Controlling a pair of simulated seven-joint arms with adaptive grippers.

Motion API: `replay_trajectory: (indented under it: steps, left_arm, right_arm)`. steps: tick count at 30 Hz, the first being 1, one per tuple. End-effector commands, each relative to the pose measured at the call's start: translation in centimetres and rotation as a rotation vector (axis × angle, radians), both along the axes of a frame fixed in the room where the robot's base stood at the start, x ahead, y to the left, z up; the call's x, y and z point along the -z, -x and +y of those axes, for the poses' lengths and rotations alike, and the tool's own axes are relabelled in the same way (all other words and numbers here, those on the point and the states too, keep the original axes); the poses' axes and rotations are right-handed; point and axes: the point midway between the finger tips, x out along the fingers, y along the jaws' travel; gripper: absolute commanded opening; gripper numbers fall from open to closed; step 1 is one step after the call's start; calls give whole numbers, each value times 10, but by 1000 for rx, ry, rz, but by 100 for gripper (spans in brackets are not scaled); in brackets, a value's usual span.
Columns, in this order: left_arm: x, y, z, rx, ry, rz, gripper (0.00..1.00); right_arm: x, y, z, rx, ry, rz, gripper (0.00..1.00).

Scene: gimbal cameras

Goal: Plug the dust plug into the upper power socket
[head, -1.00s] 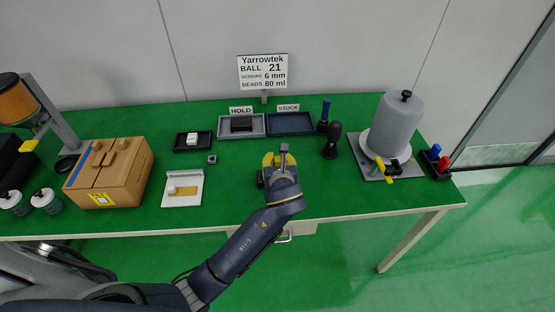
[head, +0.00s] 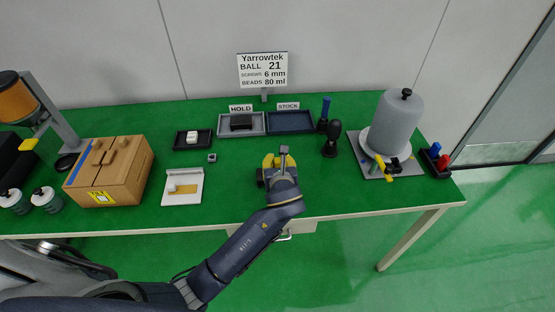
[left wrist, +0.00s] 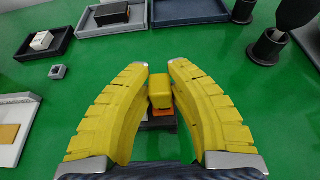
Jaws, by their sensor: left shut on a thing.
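My left gripper (left wrist: 160,82) has yellow ribbed fingers shut on a small yellow block (left wrist: 160,88). In the head view the left gripper (head: 271,161) is low over the middle of the green table. Just below the block are an orange part (left wrist: 160,105) and a dark part (left wrist: 157,121); I cannot tell whether the block touches them. I cannot make out for sure which thing is the dust plug or the upper power socket. My right gripper is not in view.
Behind the gripper are a HOLD tray (head: 257,130) with a black block and an empty STOCK tray (head: 291,123). A cardboard box (head: 128,178) and white tray (head: 195,199) are left. A dark upright tool (head: 332,139) and a grey cylinder (head: 397,125) are right.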

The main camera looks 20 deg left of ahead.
Motion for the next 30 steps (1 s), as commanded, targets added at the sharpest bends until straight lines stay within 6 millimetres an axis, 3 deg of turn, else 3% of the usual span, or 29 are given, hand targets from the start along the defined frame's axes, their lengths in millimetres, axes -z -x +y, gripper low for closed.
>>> replay_trajectory:
  steps: [21, 22, 27, 30]
  left_arm:
    - [13, 1, 0, 2, 0, 3, 0]
    - [13, 1, 0, 2, 0, 3, 21]
    - [12, 0, 0, 1, -1, 3, 41]
    - [12, 0, 0, 1, 0, 1, 44]
  right_arm:
    - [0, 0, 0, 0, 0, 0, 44]
    - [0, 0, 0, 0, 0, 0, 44]
    - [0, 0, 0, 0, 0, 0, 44]
    - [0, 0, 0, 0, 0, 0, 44]
